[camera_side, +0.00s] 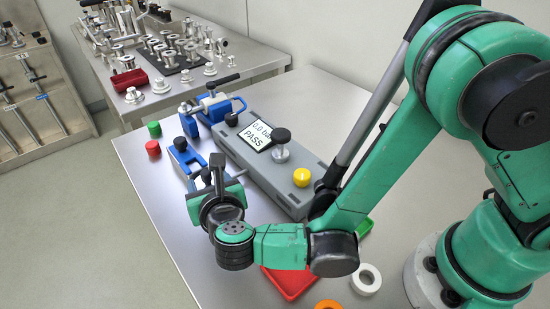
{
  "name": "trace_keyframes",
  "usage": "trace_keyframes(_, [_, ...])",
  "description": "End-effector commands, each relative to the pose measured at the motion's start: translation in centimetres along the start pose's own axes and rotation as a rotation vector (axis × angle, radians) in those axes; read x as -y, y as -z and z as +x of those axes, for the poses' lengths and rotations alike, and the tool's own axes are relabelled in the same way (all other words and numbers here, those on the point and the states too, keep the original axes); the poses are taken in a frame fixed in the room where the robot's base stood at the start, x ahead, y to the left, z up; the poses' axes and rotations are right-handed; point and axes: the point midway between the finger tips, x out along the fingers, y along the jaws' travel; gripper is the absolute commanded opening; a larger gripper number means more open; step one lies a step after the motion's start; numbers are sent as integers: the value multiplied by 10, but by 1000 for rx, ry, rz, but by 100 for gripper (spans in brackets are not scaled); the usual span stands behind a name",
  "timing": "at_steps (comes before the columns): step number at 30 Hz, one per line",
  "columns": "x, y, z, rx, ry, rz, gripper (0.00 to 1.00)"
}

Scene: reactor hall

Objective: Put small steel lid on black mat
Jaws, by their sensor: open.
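My gripper (216,178) is open over the near table, close to the front of a blue and silver clamp fixture (188,158). Nothing shows between its fingers, though my wrist hides part of that area. A black mat (173,71) lies on the far table with several steel parts standing on it. Small round steel pieces lie near it, one at its front left (160,86), one further left (134,96) and one to the right (210,70). I cannot tell which piece is the small steel lid.
A grey tester (262,172) reading PASS, with black and yellow knobs, sits beside my gripper. Green (154,128) and red (153,148) caps stand at the near table's left edge. A red tray (290,284) and white ring (366,280) lie in front. A red bin (129,80) is on the far table.

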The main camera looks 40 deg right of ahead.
Motion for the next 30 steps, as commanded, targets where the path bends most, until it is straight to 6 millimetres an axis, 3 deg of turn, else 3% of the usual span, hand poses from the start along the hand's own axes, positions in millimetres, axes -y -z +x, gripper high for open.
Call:
trace_keyframes(5, [0, 0, -13, 0, 0, 0, 61])
trace_keyframes(18, [1, 0, -12, 1, 1, 0, 61])
trace_keyframes(30, [1, 0, 36, 1, 2, 1, 61])
